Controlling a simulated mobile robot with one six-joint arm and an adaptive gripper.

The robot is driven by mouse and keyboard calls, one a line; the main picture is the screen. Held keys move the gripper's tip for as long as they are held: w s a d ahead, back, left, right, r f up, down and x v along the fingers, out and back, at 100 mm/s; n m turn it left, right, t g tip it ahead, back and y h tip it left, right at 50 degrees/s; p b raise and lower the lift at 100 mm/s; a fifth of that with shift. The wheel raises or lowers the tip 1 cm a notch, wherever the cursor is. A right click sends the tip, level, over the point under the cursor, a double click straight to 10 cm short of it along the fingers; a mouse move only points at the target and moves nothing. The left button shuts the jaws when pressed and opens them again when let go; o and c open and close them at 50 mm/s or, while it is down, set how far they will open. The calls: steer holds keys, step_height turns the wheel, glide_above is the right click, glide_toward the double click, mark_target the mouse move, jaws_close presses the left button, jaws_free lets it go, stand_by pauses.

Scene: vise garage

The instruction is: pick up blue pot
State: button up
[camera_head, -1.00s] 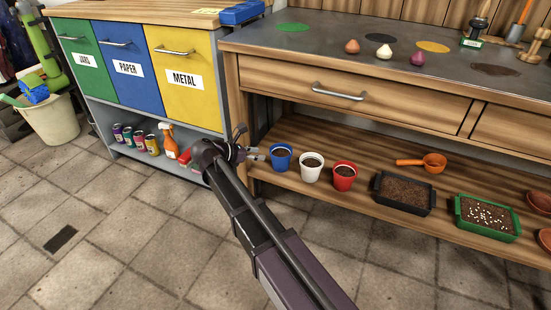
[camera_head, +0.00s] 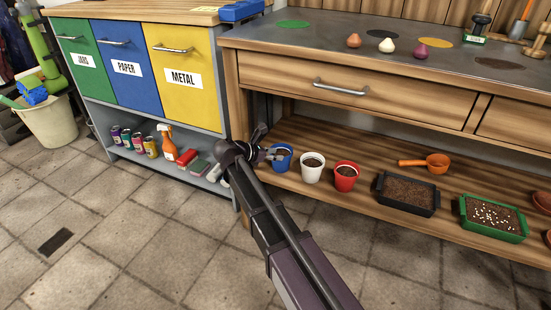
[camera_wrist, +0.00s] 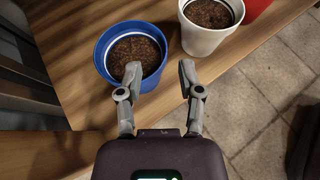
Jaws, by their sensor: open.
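The blue pot (camera_head: 283,163) is filled with dark soil and stands upright on the wooden lower shelf, leftmost of three pots. In the wrist view the blue pot (camera_wrist: 134,48) is just ahead of my gripper (camera_wrist: 160,70). My gripper is open and empty. Its left finger overlaps the near part of the pot's opening; whether the tip is above or inside the pot I cannot tell. Its right finger is to the right of the pot, in front of the white pot. In the head view my gripper (camera_head: 273,154) is at the blue pot's left side and partly covers it.
The white pot (camera_head: 311,171) stands close to the right of the blue pot, then the red pot (camera_head: 345,178). A black tray (camera_head: 408,209), green tray (camera_head: 492,236) and orange scoop (camera_head: 437,163) are farther right. The workbench top (camera_head: 340,35) overhangs the shelf.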

mark_target(290, 156)
steer(key=shift+f+b+x, duration=0.15)
steer(key=shift+b+x, duration=0.45)
steer(key=shift+x, duration=0.5)
steer(key=shift+f+b+x, duration=0.15)
steer(key=shift+b+x, duration=0.45)
steer(key=shift+x, duration=0.55)
steer(key=shift+w+d+f, duration=0.1)
steer(key=shift+d, duration=0.15)
jaws_close()
